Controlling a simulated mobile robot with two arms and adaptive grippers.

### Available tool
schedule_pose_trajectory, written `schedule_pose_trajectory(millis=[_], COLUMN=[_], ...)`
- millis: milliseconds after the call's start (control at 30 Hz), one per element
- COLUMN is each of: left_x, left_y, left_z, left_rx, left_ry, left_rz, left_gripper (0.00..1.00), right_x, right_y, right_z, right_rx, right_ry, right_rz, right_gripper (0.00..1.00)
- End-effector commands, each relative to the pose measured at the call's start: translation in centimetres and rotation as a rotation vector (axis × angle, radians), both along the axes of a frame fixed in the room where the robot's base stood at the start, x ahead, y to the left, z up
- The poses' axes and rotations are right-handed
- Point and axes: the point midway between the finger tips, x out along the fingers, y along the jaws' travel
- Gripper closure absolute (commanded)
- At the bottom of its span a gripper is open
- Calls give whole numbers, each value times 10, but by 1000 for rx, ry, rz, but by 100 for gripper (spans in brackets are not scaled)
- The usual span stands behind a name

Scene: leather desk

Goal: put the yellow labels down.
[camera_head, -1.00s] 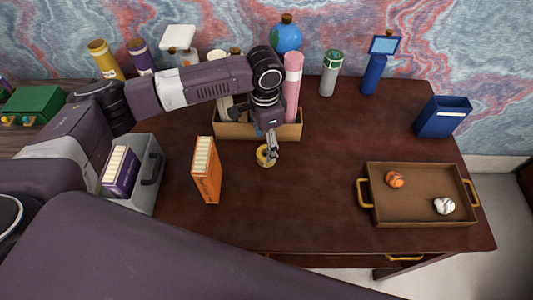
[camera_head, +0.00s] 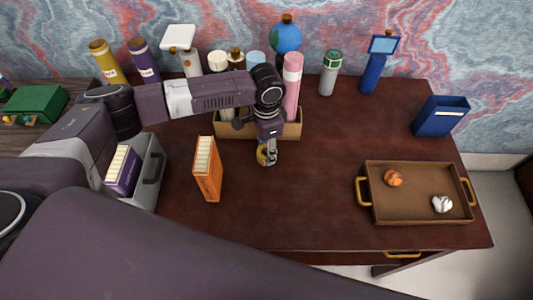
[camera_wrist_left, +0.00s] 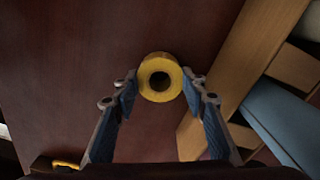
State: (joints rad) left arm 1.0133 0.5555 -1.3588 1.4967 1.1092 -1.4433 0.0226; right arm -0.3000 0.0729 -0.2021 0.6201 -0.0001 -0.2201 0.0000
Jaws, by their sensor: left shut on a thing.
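The yellow labels (camera_head: 262,157) are a small yellow roll with a dark hole, near the middle of the desk just in front of the wooden box. The roll also shows in the left wrist view (camera_wrist_left: 147,82), between the two fingertips. My left gripper (camera_head: 267,151) reaches down from above and is shut on the roll. Its fingers (camera_wrist_left: 160,85) lie on either side of it. In the head view the gripper partly hides the roll. I cannot tell whether the roll touches the desk. My right gripper is not in view.
The wooden box (camera_head: 228,131) with bottles stands right behind the roll. An orange book (camera_head: 207,172) stands to the left, near a grey bin (camera_head: 151,168). A brown tray (camera_head: 420,195) with two small items lies at right. The desk (camera_head: 300,210) is clear in front.

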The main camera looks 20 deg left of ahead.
Motion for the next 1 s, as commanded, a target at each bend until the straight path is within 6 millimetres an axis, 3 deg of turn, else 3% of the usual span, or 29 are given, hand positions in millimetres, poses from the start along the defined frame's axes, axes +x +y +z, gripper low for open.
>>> schedule_pose_trajectory(millis=[267, 467, 567, 1000], left_x=[0, 1, 2, 1], left_y=[0, 0, 0, -1], left_z=[3, 22, 42, 162], left_rx=[-1, -2, -2, -1], left_ry=[-1, -3, -5, -5], left_rz=[0, 1, 0, -1], left_gripper=[88, 88, 88, 88], right_x=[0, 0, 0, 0], right_y=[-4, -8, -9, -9], right_z=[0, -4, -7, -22], right_rx=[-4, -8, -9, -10], right_ry=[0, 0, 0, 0], right_rz=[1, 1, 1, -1], right_gripper=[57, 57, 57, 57])
